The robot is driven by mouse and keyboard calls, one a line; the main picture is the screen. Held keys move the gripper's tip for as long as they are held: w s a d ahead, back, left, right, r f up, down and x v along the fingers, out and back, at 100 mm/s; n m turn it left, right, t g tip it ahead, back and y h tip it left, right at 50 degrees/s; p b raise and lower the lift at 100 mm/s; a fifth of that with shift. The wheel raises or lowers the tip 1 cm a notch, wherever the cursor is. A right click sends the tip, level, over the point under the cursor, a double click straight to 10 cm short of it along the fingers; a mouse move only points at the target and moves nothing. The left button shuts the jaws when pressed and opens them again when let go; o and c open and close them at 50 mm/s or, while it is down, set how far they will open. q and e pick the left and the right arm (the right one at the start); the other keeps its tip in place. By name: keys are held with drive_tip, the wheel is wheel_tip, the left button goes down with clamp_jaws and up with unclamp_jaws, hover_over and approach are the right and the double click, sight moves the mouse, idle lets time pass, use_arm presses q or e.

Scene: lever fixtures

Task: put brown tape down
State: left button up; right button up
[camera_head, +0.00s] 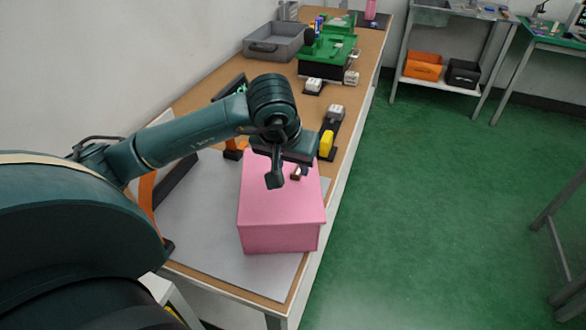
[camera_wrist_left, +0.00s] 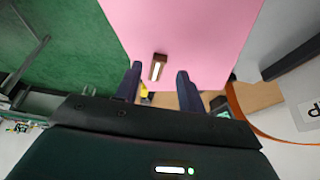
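The brown tape, a small brown piece with a pale strip in its middle (camera_head: 295,174), appears to lie on the top of a pink box (camera_head: 280,205), near its far right part. In the left wrist view the tape (camera_wrist_left: 158,66) shows against the pink surface (camera_wrist_left: 190,30), just past and between the fingertips. My left gripper (camera_head: 289,178) is open over the box, with its fingers spread on either side of the tape. The left wrist view shows a clear gap between the fingers (camera_wrist_left: 159,72), and nothing is held. My right gripper is not in view.
The pink box stands on a grey mat (camera_head: 195,222) on a long workbench. Behind it are a yellow-and-black device (camera_head: 327,143), a green machine (camera_head: 330,47) and a grey bin (camera_head: 275,43). Green floor is open at right.

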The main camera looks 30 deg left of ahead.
use_arm(q)
drive_tip(key=v, duration=0.8)
drive_tip(key=shift+s+r, duration=0.15)
drive_tip(key=shift+r, duration=0.15)
